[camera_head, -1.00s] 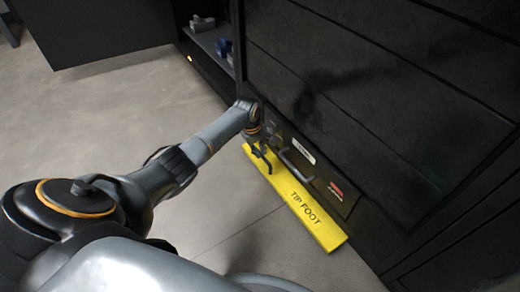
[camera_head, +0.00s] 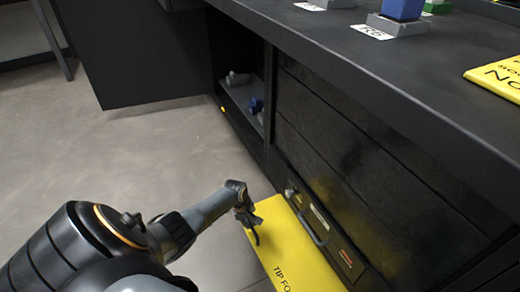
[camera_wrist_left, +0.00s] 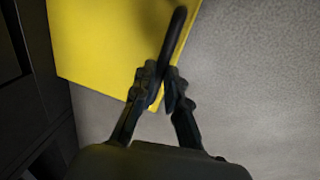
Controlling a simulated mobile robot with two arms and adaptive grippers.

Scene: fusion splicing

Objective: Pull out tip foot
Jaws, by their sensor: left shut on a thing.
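The tip foot is a flat yellow board (camera_head: 300,250) with black "TIP FOOT" lettering, partly cut off by the bottom of the head view. It sticks out low from the front of the dark cabinet. My left gripper (camera_head: 250,222) is at its outer left edge. In the left wrist view the yellow board (camera_wrist_left: 105,45) fills the upper left. There my left gripper (camera_wrist_left: 165,82) is shut on a dark bar (camera_wrist_left: 174,40) that lies along the board's edge. Whether this bar is fixed to the board I cannot tell. My right gripper is not in view.
The dark cabinet front (camera_head: 345,150) rises behind the board, with a black handle (camera_head: 312,230) just above it. An open shelf (camera_head: 242,95) holds small items. A worktop (camera_head: 400,70) is above. Grey floor (camera_head: 150,140) is free at left.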

